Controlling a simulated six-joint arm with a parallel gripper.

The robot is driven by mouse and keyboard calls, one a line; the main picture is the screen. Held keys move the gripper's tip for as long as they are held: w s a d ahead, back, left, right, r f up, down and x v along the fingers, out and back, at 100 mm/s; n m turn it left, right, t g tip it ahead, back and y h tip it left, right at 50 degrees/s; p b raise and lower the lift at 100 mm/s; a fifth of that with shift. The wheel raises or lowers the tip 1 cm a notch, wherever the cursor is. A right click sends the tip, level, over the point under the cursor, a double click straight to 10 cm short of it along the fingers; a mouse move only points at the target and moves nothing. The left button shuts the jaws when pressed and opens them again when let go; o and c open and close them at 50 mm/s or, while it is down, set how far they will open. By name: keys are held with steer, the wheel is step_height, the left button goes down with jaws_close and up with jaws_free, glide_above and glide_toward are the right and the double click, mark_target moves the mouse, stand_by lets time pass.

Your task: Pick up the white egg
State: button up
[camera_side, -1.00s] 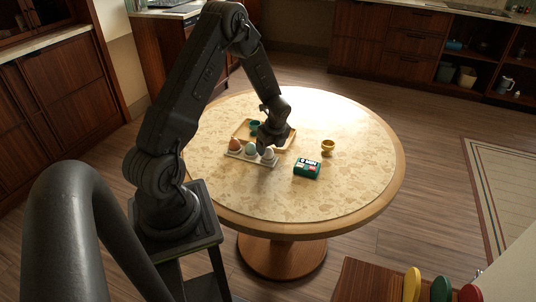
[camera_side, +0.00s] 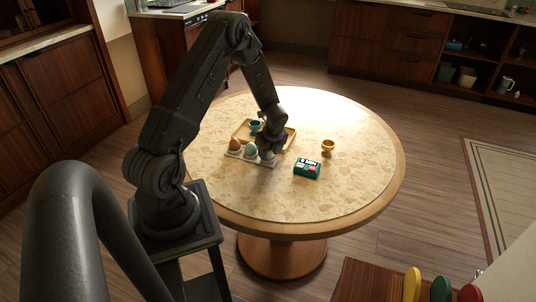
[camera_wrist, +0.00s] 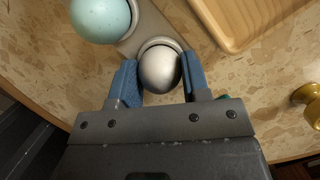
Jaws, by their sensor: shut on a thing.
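The white egg (camera_wrist: 159,68) sits in the end cup of a pale egg holder (camera_wrist: 146,20) in the wrist view. My gripper (camera_wrist: 158,82) is around it, with a blue pad against each side of the egg. In the side view my gripper (camera_side: 269,152) is down at the right end of the holder (camera_side: 235,155) and mostly hides the white egg. A light blue egg (camera_side: 250,149) stands next to it, and a brown egg (camera_side: 235,144) is at the left end. The light blue egg also shows in the wrist view (camera_wrist: 100,17).
A wooden tray (camera_side: 290,134) with a teal cup (camera_side: 255,126) lies behind the holder. The table's front right is clear.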

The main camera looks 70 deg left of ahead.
steer(key=shift+r, duration=0.15)
steer(key=r, duration=0.4)
steer(key=shift+s+a+r, duration=0.15)
steer(key=shift+s+r, duration=0.05)
steer(key=s+a+r, duration=0.4)
steer(key=s+r, duration=0.2)
steer(key=s, duration=0.4)
steer(key=w+a+r, duration=0.3)
steer(key=w+a, duration=0.3)
steer(key=a, duration=0.1)
steer(key=shift+w+a+f, duration=1.2)
steer(key=shift+w+a, duration=0.15)
steer(key=shift+w, duration=0.15)
steer(key=shift+w+a+f, duration=1.2)
steer(key=shift+w+a, duration=0.1)
steer(key=shift+w, duration=0.2)
steer(key=shift+f, duration=0.15)
steer(key=shift+f, duration=0.4)
steer(key=shift+f, duration=2.25)
